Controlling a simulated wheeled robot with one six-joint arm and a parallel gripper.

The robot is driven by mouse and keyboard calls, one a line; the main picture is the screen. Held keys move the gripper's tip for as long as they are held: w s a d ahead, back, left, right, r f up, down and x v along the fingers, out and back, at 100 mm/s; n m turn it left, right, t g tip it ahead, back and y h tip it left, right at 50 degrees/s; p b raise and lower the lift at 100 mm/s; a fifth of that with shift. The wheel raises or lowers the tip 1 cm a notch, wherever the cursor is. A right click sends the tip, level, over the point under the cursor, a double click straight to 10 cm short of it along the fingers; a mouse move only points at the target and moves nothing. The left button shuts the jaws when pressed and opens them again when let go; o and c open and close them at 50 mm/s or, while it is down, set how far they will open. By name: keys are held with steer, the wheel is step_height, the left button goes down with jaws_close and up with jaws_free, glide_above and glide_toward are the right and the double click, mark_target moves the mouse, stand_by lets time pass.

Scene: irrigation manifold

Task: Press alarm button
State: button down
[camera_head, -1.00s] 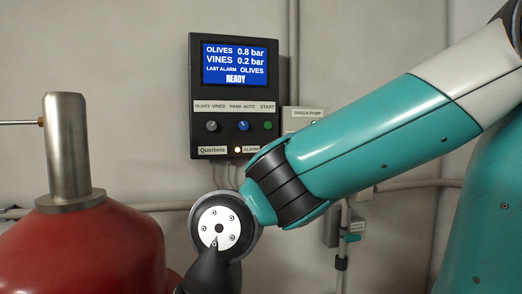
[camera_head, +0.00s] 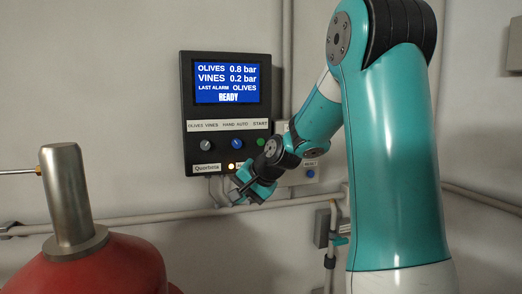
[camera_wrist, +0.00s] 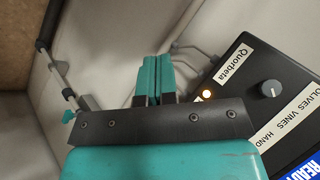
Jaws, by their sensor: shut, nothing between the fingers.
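The alarm button (camera_head: 232,167) glows warm white-orange at the bottom edge of the black control panel (camera_head: 187,90). Its label is mostly hidden behind my wrist in the head view. In the wrist view the lit button (camera_wrist: 207,94) shows just right of my gripper, on the panel's lower edge. My gripper (camera_head: 238,197) is shut and empty, below the button in the head view, its fingers pointing down and left. In the wrist view the closed teal fingers (camera_wrist: 154,62) lie left of the panel, in front of the wall and cables. No contact with the button is visible.
The panel carries a grey knob (camera_head: 206,144), a blue knob (camera_head: 237,143), a green start button (camera_head: 261,142) and a blue screen (camera_head: 227,83) reading READY. A grey box with a blue button (camera_head: 310,173) sits at right. A red tank (camera_head: 90,270) stands front left.

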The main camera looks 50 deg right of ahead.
steer(key=d+r+m+h+p, duration=0.1)
steer(key=d+m, duration=0.1)
steer(key=d, duration=0.3)
steer(key=s+d+r+m+h, duration=0.1)
steer(key=d+m, duration=0.1)
steer(key=d, duration=0.4)
steer(key=shift+d+r+m+t+h+p, duration=0.25)
steer(key=shift+r+m+t+h+p, duration=0.05)
steer(key=shift+r+t+p, duration=0.1)
steer(key=w+d+p, duration=0.3)
steer(key=w+d, duration=0.1)
steer(key=w, duration=0.3)
steer(key=shift+w+d, duration=0.2)
steer(key=shift+d, duration=0.1)
stand_by(1.2)
steer(key=shift+w+d, duration=0.2)
steer(key=shift+w, duration=0.15)
steer(key=shift+w+d+p, duration=0.25)
steer(key=shift+w+p, duration=0.1)
steer(key=shift+w, duration=0.05)
stand_by(0.7)
steer(key=shift+s, duration=0.1)
steer(key=shift+s+a+b, duration=0.35)
steer(key=shift+s+a, duration=0.15)
steer(key=shift+s, duration=0.2)
